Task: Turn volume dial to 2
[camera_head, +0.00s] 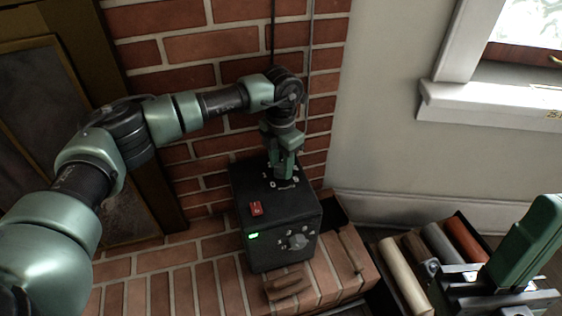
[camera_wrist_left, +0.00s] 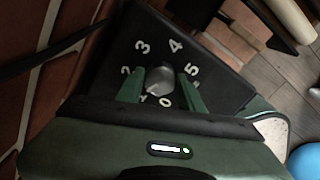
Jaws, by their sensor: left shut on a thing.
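A black box (camera_head: 262,258) stands on the brick hearth. Its top face carries a grey round volume dial (camera_wrist_left: 160,79) with white numbers 0 to 5 around it, seen in the left wrist view; the 1 is partly hidden. My left gripper (camera_head: 283,172) reaches down onto the top of the box. In the left wrist view its two green fingers (camera_wrist_left: 160,90) stand on either side of the dial, shut on it. The dial's pointer cannot be made out. My right gripper (camera_head: 480,288) is at the lower right of the head view, apart from the box; its jaw opening is unclear.
A brick wall (camera_head: 190,47) rises close behind. Several rolls or logs (camera_head: 404,275) lie in a dark tray at right.

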